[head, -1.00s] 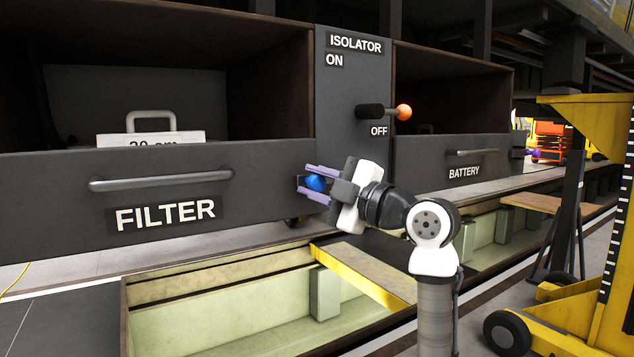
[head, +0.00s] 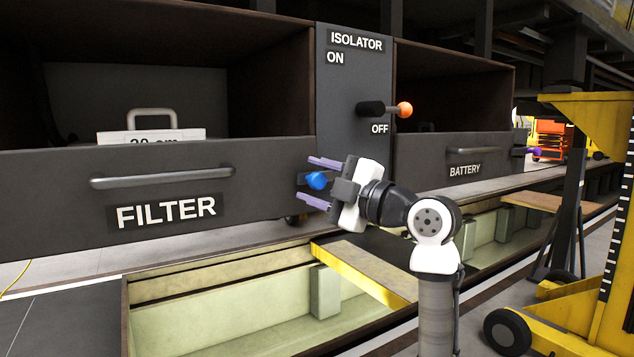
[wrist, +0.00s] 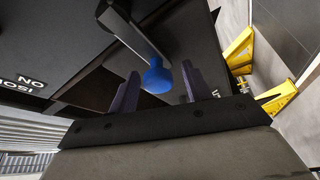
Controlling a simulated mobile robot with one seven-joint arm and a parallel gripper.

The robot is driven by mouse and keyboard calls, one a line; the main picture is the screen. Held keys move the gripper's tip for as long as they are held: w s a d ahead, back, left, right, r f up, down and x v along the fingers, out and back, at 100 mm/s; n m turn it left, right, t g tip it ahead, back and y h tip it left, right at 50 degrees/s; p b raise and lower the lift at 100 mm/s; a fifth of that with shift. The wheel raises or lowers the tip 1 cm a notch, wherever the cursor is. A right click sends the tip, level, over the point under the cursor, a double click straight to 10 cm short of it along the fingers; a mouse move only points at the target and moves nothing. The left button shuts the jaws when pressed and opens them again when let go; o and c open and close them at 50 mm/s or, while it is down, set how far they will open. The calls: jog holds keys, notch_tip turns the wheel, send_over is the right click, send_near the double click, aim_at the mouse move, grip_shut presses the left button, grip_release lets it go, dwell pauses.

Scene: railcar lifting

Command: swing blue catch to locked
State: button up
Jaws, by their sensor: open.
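The blue catch (head: 317,180) is at the right end of the FILTER drawer front, beside the isolator panel. In the wrist view its blue knob (wrist: 157,77) sits on a grey lever arm and lies between my two fingers. My gripper (head: 316,182) is open, with one purple finger above the knob and one below it in the head view. I see a gap between each finger and the knob. In the wrist view my gripper (wrist: 159,88) also shows wide open around the knob.
The FILTER drawer (head: 270,170) has a long handle (head: 162,178). The isolator lever with an orange knob (head: 404,109) is above my gripper, near OFF. The BATTERY drawer (head: 460,148) is to the right. An open pit (head: 230,310) lies below, and a yellow jack (head: 600,200) stands at the right.

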jog(key=v, duration=1.4)
jog(key=shift+b, duration=0.45)
